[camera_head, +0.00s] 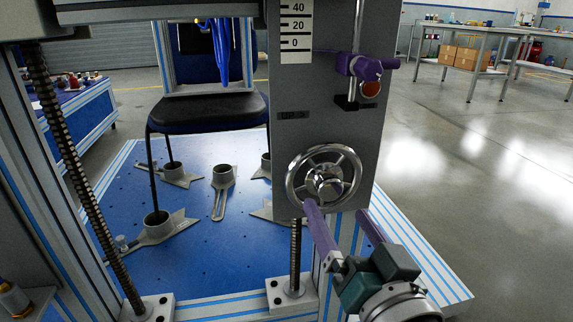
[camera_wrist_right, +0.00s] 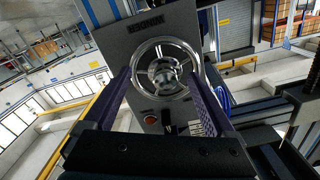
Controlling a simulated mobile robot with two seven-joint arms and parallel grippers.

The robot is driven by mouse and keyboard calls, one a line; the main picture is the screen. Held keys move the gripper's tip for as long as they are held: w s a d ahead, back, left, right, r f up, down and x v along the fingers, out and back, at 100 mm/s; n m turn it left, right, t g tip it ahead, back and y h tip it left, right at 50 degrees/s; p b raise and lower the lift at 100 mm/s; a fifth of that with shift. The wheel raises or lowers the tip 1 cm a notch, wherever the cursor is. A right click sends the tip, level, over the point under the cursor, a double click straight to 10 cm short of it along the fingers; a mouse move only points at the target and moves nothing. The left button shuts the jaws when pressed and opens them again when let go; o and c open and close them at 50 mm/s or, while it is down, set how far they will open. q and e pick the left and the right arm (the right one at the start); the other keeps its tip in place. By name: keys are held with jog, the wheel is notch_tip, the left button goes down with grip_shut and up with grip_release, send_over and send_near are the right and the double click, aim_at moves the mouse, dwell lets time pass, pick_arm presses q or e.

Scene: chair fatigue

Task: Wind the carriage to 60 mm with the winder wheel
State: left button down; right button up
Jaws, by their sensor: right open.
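The winder wheel (camera_head: 324,181) is a metallic handwheel with spokes and a central hub, on the front of a grey panel (camera_head: 340,130). It also shows in the right wrist view (camera_wrist_right: 166,42). My right gripper (camera_head: 337,209) is open at the wheel's lower rim, with its purple fingers apart. In the right wrist view its fingers (camera_wrist_right: 157,73) flank the wheel; whether they touch the rim is unclear. A white scale (camera_head: 296,30) reading 40, 20 and 0 is at the panel's top left. I cannot make out a pointer or the carriage. My left gripper is not in view.
A purple lever-like part (camera_head: 366,67) and an orange-red button (camera_head: 371,89) sit above the wheel. A dark chair seat (camera_head: 208,109) stands left over a blue base plate (camera_head: 190,265) with several grey brackets. Threaded screws (camera_head: 75,150) rise beside it. Open floor lies right.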

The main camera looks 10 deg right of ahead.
aim_at(334, 194)
jog(key=w, duration=0.2)
jog(key=w+r, duration=0.1)
jog(key=shift+w+a+r+b, duration=0.15)
jog(key=shift+w+a+b, duration=0.05)
jog(key=shift+w+b, duration=0.15)
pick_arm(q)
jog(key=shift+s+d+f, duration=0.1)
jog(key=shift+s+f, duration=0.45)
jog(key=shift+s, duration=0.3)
pick_arm(e)
jog(key=shift+r, duration=0.1)
jog(key=shift+c, duration=0.2)
jog(key=c, duration=0.9)
grip_shut()
jog(key=n, duration=0.2)
jog(key=shift+d+r+n, duration=0.1)
jog(key=shift+n, duration=0.3)
jog(key=n, duration=0.3)
jog(key=shift+d+n+p, duration=0.1)
jog(key=shift+n+p, duration=0.2)
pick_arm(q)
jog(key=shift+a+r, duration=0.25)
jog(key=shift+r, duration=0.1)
